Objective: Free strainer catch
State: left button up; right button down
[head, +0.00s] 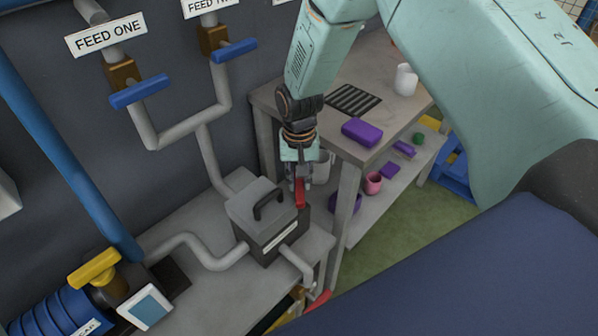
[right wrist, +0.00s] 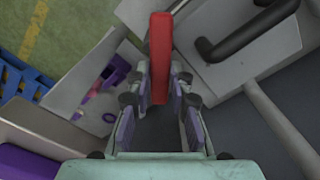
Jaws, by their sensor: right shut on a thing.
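The strainer is a grey box (head: 265,222) with a pale lid and a black handle (head: 268,203), standing on the grey bench with pipes joined to it. Its lid is also at the upper right of the right wrist view (right wrist: 230,65). The red catch (head: 300,194) stands upright at the strainer's right side. My right gripper (head: 299,178) comes down from above and is shut on the red catch, which shows as a red bar between the fingers in the right wrist view (right wrist: 160,50). The catch's lower end is partly hidden. My left gripper is not in view.
Blue valve handles (head: 139,92) sit on the pipes at the wall. A side table (head: 310,115) behind my right gripper holds a purple box (head: 361,132) and a white mug (head: 405,80). A yellow-handled valve (head: 94,267) is at the lower left. Green floor lies right.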

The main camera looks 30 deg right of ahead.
jog(key=n+p, duration=0.1)
jog(key=n, duration=0.2)
jog(key=shift+n, duration=0.3)
jog(key=shift+n+p, duration=0.55)
jog(key=shift+n, duration=0.95)
jog(key=c, duration=1.2)
grip_release()
notch_tip(320, 180, up, 12)
